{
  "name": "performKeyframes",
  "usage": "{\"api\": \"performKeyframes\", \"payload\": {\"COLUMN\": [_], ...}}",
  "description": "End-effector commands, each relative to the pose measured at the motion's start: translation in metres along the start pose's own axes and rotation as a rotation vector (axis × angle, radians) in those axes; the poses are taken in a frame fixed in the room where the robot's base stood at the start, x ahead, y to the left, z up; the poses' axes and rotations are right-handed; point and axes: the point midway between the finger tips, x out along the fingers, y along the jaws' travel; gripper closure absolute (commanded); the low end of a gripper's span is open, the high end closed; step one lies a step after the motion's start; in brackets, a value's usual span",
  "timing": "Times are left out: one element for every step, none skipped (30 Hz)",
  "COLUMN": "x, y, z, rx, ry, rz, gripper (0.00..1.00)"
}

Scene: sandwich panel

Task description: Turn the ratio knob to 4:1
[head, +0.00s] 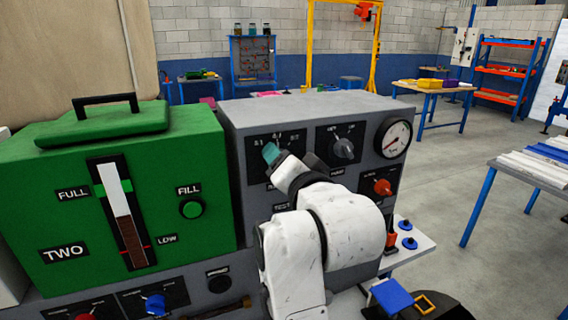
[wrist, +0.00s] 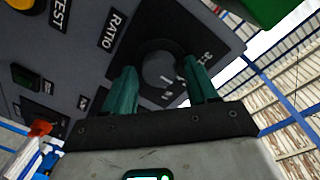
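The ratio knob (wrist: 158,72) is a round, dark grey knob on a black plate beside the RATIO label (wrist: 112,29) in the wrist view. My gripper (wrist: 162,78) has two teal fingers, one on each side of the knob. They are apart, with a narrow gap seeming to show beside the knob; I cannot tell whether either touches it. Small white ratio marks show by the knob, partly hidden by the fingers, and its pointer setting is unclear. In the head view my gripper (head: 270,153) is at the ratio plate (head: 257,145) and hides the knob.
Right of the ratio plate on the grey panel are another knob (head: 343,148), a pressure gauge (head: 396,139) and a red knob (head: 383,187). A green tank (head: 120,200) with a level window stands close on the left. Open floor lies to the right.

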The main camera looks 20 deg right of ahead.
Motion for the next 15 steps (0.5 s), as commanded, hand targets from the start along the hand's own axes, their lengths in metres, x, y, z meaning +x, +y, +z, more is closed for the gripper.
{"api": "performKeyframes", "payload": {"x": [0.0,0.0,0.0,0.0,0.0,0.0,0.0,0.0,-0.001,-0.001,-0.003,-0.005,-0.009,-0.012,-0.018], "y": [0.0,0.0,0.0,0.0,0.0,0.0,0.0,0.0,0.0,0.0,0.0,0.0,0.001,0.001,0.001], "z": [0.0,0.0,0.0,0.0,0.001,0.001,0.001,0.001,0.001,0.001,0.001,0.001,0.001,0.002,0.002], "rx": [0.0,-0.001,-0.001,-0.001,-0.001,-0.001,-0.001,-0.001,-0.001,-0.001,-0.001,-0.001,-0.002,-0.002,-0.002], "ry": [0.0,-0.001,-0.001,-0.001,-0.001,-0.001,-0.001,-0.001,-0.001,-0.001,-0.001,-0.001,-0.001,-0.001,0.0], "rz": [0.0,0.0,0.0,0.0,0.0,0.0,0.0,0.0,0.0,0.0,0.0,0.0,-0.001,-0.001,-0.002], "gripper": [0.37,0.34,0.33,0.33,0.33,0.33,0.33,0.33,0.33,0.33,0.33,0.33,0.33,0.33,0.33]}}
